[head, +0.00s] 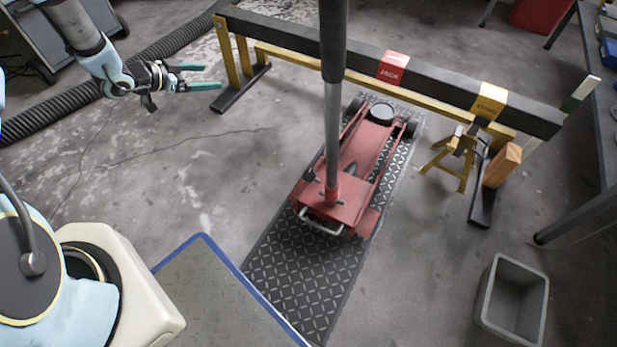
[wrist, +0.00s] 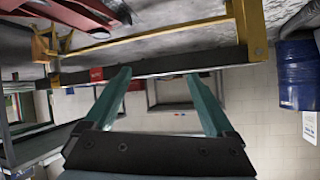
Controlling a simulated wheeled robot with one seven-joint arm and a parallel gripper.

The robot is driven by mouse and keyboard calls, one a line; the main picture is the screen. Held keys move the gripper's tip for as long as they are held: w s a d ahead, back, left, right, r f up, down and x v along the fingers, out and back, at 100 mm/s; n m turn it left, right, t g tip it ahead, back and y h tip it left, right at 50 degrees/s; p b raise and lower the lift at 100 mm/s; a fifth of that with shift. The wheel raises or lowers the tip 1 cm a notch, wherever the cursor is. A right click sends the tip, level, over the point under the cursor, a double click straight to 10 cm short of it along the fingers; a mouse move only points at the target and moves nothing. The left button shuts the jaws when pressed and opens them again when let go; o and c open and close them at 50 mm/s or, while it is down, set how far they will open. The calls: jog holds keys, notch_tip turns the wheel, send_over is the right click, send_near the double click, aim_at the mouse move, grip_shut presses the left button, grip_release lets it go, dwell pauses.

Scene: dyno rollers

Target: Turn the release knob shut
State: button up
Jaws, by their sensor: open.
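The red floor jack (head: 345,180) stands on a dark tread-plate mat (head: 300,262) in the head view. Its long handle (head: 333,120) rises from a red socket (head: 332,195) and runs out of the top of the picture, black-sleeved on its upper part. I cannot make out a release knob for certain in either view. My gripper (head: 212,77) is at the upper left, well left of the jack and handle. Its teal fingers are apart with nothing between them, which the wrist view (wrist: 158,74) also shows. Part of the red jack (wrist: 65,12) shows at that view's upper left.
A black-topped yellow barrier (head: 440,84) with JACK and STAND labels crosses behind the jack. A yellow jack stand (head: 452,158), wooden block (head: 503,164) and grey bin (head: 512,302) are at right. A black hose (head: 165,52) lies near my gripper. A blue drum (wrist: 299,75) shows in the wrist view.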

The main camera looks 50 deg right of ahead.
jog(key=s+d+f+m+g+h+b, duration=0.1)
jog(key=s+d+f+m+g+b, duration=0.2)
jog(key=s+f, duration=0.4)
jog(key=s+d+f+m+g+b, duration=0.1)
jog(key=s+f+g+b, duration=0.35)
jog(key=f, duration=0.45)
jog(key=m+g+b, duration=0.3)
jog(key=g+b, duration=0.3)
send_near(305, 175)
jog(key=shift+y, duration=0.4)
jog(key=b+x, duration=0.3)
jog(key=x, duration=0.8)
jog(key=shift+d+r, duration=0.2)
jog(key=c, duration=1.3)
jog(key=shift+c, duration=0.2)
